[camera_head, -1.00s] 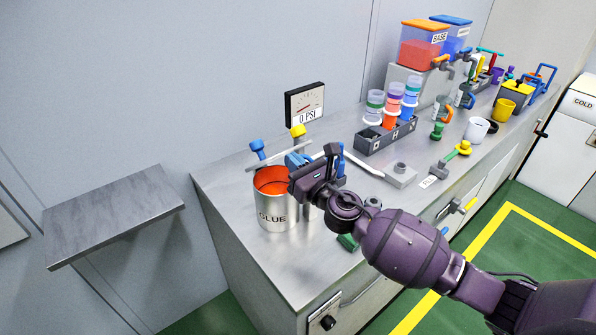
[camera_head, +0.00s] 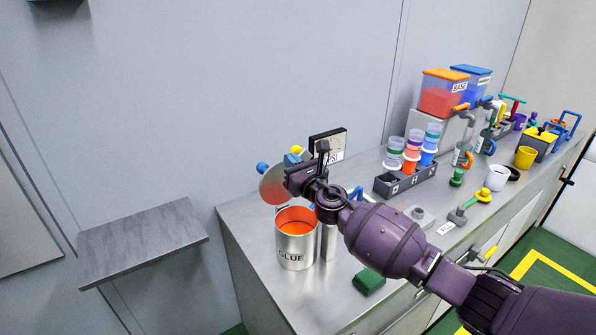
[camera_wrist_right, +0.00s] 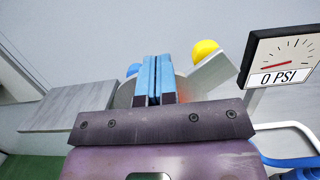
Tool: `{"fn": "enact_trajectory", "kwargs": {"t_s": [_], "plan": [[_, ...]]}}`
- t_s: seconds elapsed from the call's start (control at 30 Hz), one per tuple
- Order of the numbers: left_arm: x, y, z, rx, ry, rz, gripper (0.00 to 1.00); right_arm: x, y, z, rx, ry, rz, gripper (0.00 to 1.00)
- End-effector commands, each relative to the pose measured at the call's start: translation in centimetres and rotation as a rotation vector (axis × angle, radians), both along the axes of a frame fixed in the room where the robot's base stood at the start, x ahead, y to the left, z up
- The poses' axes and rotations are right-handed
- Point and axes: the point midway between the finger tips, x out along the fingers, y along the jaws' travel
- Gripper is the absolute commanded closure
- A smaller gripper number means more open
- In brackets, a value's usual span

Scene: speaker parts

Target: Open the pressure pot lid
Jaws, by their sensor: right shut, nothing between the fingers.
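The pressure pot is a silver can (camera_head: 296,254) marked GLUE on the counter, its top open and orange inside. My left gripper is out of view.
A gauge reading 0 PSI (camera_wrist_right: 282,64) stands behind the pot. A grey rack (camera_head: 406,182) of coloured cups is to the right, and a green block (camera_head: 369,281) lies near the counter's front. A bare grey shelf (camera_head: 143,243) is at the left.

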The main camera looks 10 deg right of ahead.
Motion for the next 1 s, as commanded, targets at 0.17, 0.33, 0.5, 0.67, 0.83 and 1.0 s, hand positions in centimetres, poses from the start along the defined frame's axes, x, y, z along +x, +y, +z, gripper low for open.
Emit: {"fn": "enact_trajectory", "kwargs": {"t_s": [0.17, 0.33, 0.5, 0.67, 0.83, 1.0], "plan": [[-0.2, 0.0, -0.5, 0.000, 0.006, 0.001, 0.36, 1.0, 0.4, 0.2, -0.001, -0.001, 0.001, 1.00], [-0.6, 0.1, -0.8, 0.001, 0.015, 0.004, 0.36, 1.4, 0.6, 0.3, -0.001, -0.001, 0.001, 1.00], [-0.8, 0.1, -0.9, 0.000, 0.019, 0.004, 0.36, 1.6, 0.6, 0.3, -0.001, -0.001, 0.001, 1.00], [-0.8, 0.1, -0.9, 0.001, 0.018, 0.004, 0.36, 1.5, 0.6, 0.3, -0.001, 0.000, 0.001, 1.00], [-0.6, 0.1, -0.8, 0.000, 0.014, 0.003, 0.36, 1.5, 0.6, 0.2, -0.001, 0.000, 0.001, 1.00], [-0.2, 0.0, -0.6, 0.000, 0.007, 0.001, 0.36, 1.6, 0.4, 0.3, -0.001, 0.000, 0.001, 1.00]]}}
